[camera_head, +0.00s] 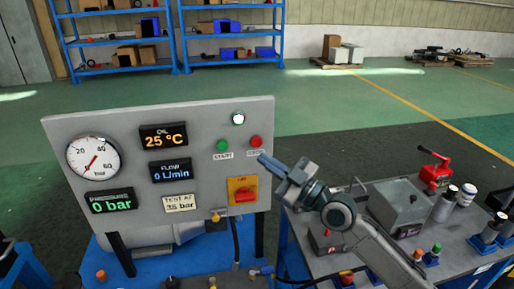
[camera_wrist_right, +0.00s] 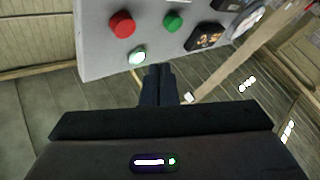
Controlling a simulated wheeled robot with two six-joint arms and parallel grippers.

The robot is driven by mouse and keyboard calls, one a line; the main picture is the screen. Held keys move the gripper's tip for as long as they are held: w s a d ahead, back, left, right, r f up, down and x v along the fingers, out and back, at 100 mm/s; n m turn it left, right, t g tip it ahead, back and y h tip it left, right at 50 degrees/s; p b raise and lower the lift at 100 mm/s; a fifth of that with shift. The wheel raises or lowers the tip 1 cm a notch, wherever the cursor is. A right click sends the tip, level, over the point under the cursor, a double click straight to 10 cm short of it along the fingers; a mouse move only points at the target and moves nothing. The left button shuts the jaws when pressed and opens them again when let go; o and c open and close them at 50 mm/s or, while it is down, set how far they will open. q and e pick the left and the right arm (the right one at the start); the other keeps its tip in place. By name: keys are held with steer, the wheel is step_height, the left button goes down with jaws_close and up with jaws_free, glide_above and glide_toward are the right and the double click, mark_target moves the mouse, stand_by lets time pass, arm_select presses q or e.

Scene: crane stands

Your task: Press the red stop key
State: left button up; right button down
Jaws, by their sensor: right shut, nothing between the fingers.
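The red stop key (camera_head: 256,141) is a round red button at the upper right of the grey panel (camera_head: 130,215). The green start key (camera_head: 222,145) is to its left. My right gripper (camera_head: 266,161) is shut and empty, its tips showing just below the red key and partly covering its label. In the right wrist view the red key (camera_wrist_right: 122,24) is at the upper left, and the shut fingers (camera_wrist_right: 158,72) are apart from it, below and to its right. I cannot tell how far the tips are from the panel. My left gripper is not in view.
A white lamp (camera_head: 238,118) sits above the keys, and a red rotary switch (camera_head: 244,195) on a yellow plate below them. A gauge (camera_head: 93,158) and displays fill the panel's left. A cluttered bench (camera_head: 330,262) with a grey box (camera_head: 398,203) is at the right.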

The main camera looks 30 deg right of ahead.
mark_target(252, 142)
steer(key=shift+w+d+b, duration=0.2)
steer(key=shift+w+b, duration=0.25)
steer(key=shift+w, duration=0.3)
steer(key=shift+w+d+b, duration=0.15)
steer(key=shift+w+b, duration=0.25)
steer(key=shift+w, duration=0.3)
steer(key=shift+w+d+b, duration=0.2)
steer(key=shift+w+b, duration=0.25)
steer(key=shift+w, duration=0.3)
stand_by(0.3)
steer(key=shift+w+d+b, duration=0.1)
steer(key=shift+w+b, duration=0.35)
steer(key=shift+b, duration=0.15)
steer(key=shift+w+d+b, duration=0.1)
steer(key=shift+w+b, duration=0.3)
steer(key=shift+b, duration=0.25)
stand_by(0.5)
stand_by(0.4)
steer(key=shift+s+a+p, duration=0.2)
steer(key=shift+s+p, duration=0.2)
steer(key=shift+s, duration=0.45)
